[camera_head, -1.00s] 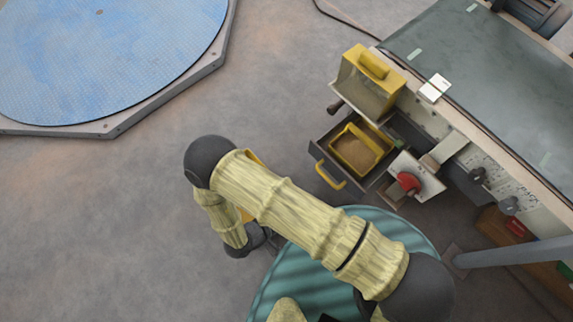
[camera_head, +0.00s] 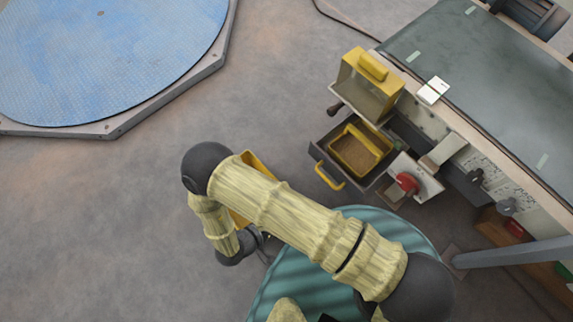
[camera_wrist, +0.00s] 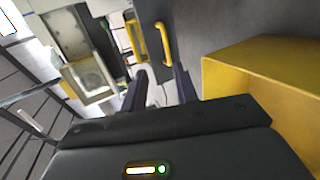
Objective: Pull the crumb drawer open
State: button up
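The crumb drawer (camera_head: 317,152) stands out from the machine's side in the head view, with its inside showing. A yellow tray (camera_head: 383,149) of brown crumbs sits in it. Its yellow handle (camera_head: 330,177) is on the front face. The wrist view shows a yellow handle (camera_wrist: 166,42) on a dark panel beyond my fingertips. My gripper (camera_wrist: 160,80) is open, with nothing between its fingers, and apart from that handle.
A yellow box (camera_wrist: 265,75) is close on the right in the wrist view. A yellow shape (camera_head: 259,163) shows partly behind my arm. A yellow-topped hood (camera_head: 372,67) and a red knob (camera_head: 406,183) flank the drawer.

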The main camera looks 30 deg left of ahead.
jog(key=shift+o, duration=0.2)
jog(key=shift+o, duration=0.3)
jog(key=shift+w+a, duration=0.1)
jog(key=w+a+r+m+g+y+p, duration=0.1)
jog(key=w+a+r+m+g+y, duration=0.2)
jog(key=w, duration=0.4)
jog(key=w+a+r+m+g+y, duration=0.1)
jog(key=w+a+r+m, duration=0.1)
jog(key=w+a+r, duration=0.5)
jog(key=w+d+r+m+g+y+p, duration=0.25)
jog(key=w+d+r, duration=0.25)
jog(key=w+r, duration=0.6)
jog(key=w+d+r+m+g+p, duration=0.1)
jog(key=d+r+m, duration=0.1)
jog(key=d+r, duration=0.65)
jog(key=w+d+r+m+g, duration=0.1)
jog(key=d+r+m, duration=0.1)
jog(key=d+r, duration=0.65)
jog(key=s+d+r+m, duration=0.1)
jog(key=s+d, duration=0.2)
jog(key=d, duration=0.4)
jog(key=s+d+m+g+h, duration=0.1)
jog(key=s+d, duration=0.3)
jog(key=d, duration=0.3)
jog(key=shift+d+r+p, duration=0.35)
